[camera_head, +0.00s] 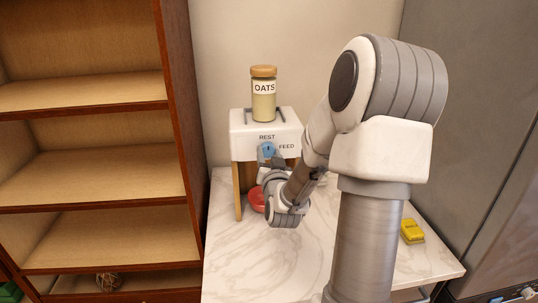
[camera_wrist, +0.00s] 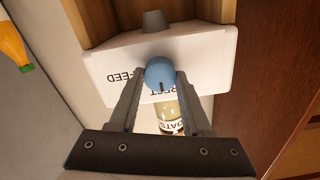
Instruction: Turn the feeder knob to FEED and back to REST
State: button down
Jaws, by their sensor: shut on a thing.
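The feeder (camera_head: 240,144) is a white box on wooden legs, with REST printed above its knob and FEED to the knob's right. The blue round knob (camera_head: 268,149) is on its front face; it also shows in the wrist view (camera_wrist: 160,71). The knob's dark pointer mark faces the REST label. My gripper (camera_wrist: 160,80) is shut on the knob, one finger on each side. In the head view my gripper (camera_head: 268,155) partly covers the knob's lower side. A jar of oats (camera_head: 263,105) stands upright on top of the feeder.
A red bowl (camera_head: 257,199) sits under the feeder, partly hidden by my arm. A yellow object (camera_head: 412,231) lies at the right of the marble counter (camera_head: 235,255). A wooden shelf unit (camera_head: 185,130) stands at left, and a grey panel (camera_head: 470,130) at right. The counter's front left is clear.

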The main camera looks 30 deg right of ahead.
jog(key=shift+f+m+b, duration=0.1)
jog(key=shift+m+b, duration=0.2)
jog(key=shift+b, duration=0.05)
jog(key=m+b, duration=0.3)
jog(key=shift+m, duration=0.3)
jog(key=m+b, duration=0.4)
jog(key=m, duration=0.1)
jog(key=m+b, duration=0.3)
jog(key=m, duration=0.1)
jog(key=shift+m, duration=0.4)
jog(key=shift+m+b, duration=0.95)
jog(key=shift+m, duration=0.95)
jog(key=shift+c, duration=1.8)
grip_release()
